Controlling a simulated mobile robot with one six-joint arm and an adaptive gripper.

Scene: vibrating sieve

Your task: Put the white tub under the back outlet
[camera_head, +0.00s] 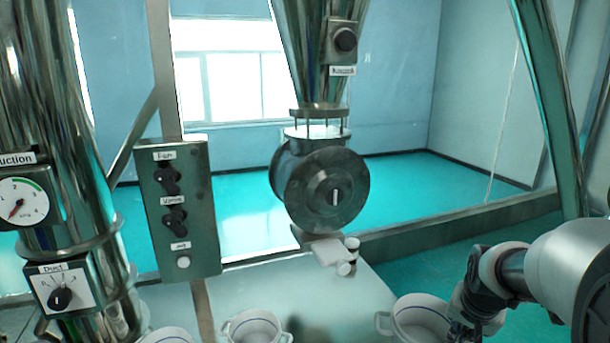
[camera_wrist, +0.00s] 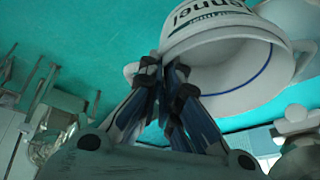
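A white tub (camera_head: 420,322) with two side handles and a blue line inside is at the bottom right in the head view, cut off by the lower edge. The tub also shows in the wrist view (camera_wrist: 225,62), with dark lettering ending in "nnel" on its outside. My gripper (camera_wrist: 166,72) has its fingers close together at the tub's rim and handle and looks shut on it. In the head view my gripper (camera_head: 466,322) is at the tub's right side, its fingertips partly hidden. The back outlet cannot be made out for certain.
Another white tub (camera_head: 256,327) stands at the bottom middle, and a third (camera_head: 168,336) is left of it. A control panel (camera_head: 180,212) with knobs, a round metal housing (camera_head: 322,190) and steel posts stand behind.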

